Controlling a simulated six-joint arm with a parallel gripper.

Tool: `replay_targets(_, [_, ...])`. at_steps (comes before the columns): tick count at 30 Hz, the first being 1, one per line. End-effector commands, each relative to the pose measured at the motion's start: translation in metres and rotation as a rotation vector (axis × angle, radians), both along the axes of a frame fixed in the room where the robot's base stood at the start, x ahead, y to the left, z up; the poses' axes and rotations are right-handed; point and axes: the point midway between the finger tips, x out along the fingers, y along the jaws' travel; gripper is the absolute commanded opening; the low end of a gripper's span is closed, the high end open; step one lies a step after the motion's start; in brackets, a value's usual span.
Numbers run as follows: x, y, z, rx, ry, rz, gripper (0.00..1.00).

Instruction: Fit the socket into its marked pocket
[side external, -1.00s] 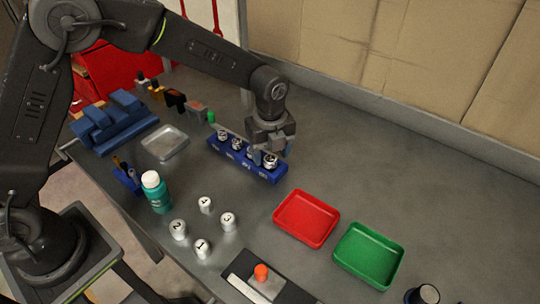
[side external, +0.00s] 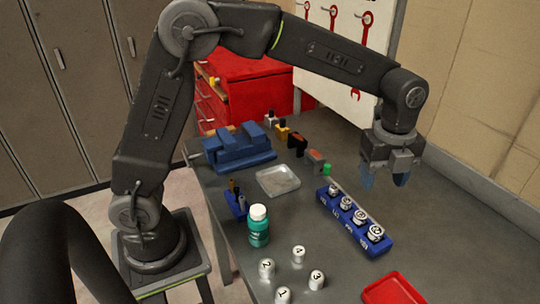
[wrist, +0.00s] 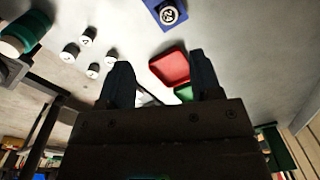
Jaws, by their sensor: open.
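The blue socket rack (side external: 358,240) lies on the grey table, with labels along its front face. Several silver sockets sit upright in a row in its pockets. The socket at the near right end (side external: 375,232) is in the end pocket. In the wrist view a numbered socket (wrist: 169,15) sits in the visible end of the rack (wrist: 154,5) at the top edge. My gripper (side external: 385,180) is open and empty, raised above the table on the far right side of the rack, apart from the sockets. Its two fingers (wrist: 160,80) also show in the wrist view.
Several numbered white cylinders (side external: 283,295) and a teal bottle (side external: 259,230) stand left of the rack. A red tray (side external: 393,290) lies in front of it. A metal tray (side external: 278,181) and blue vise (side external: 240,150) are farther back. The table right of the rack is clear.

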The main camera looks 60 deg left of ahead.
Motion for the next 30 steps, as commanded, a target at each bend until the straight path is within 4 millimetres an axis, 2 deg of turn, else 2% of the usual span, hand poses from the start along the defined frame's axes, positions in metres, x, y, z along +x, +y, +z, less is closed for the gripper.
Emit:
replay_targets(1, [-0.011, 0.011, 0.015, -0.012, -0.028, 0.098, 0.59])
replay_targets(3, [-0.030, 0.027, 0.034, -0.035, -0.068, 0.278, 0.59])
replay_targets(9, [-0.098, 0.070, 0.068, -0.142, -0.173, 0.847, 0.59])
replay_targets(13, [-0.144, 0.092, 0.073, -0.244, -0.231, 1.210, 0.59])
replay_targets(18, [-0.193, 0.110, 0.064, -0.385, -0.276, 1.611, 0.59])
replay_targets(21, [-0.211, 0.115, 0.056, -0.450, -0.287, 1.768, 0.59])
replay_targets(24, [-0.220, 0.118, 0.051, -0.491, -0.290, 1.859, 0.59])
replay_targets(30, [-0.224, 0.119, 0.048, -0.508, -0.289, 1.902, 0.59])
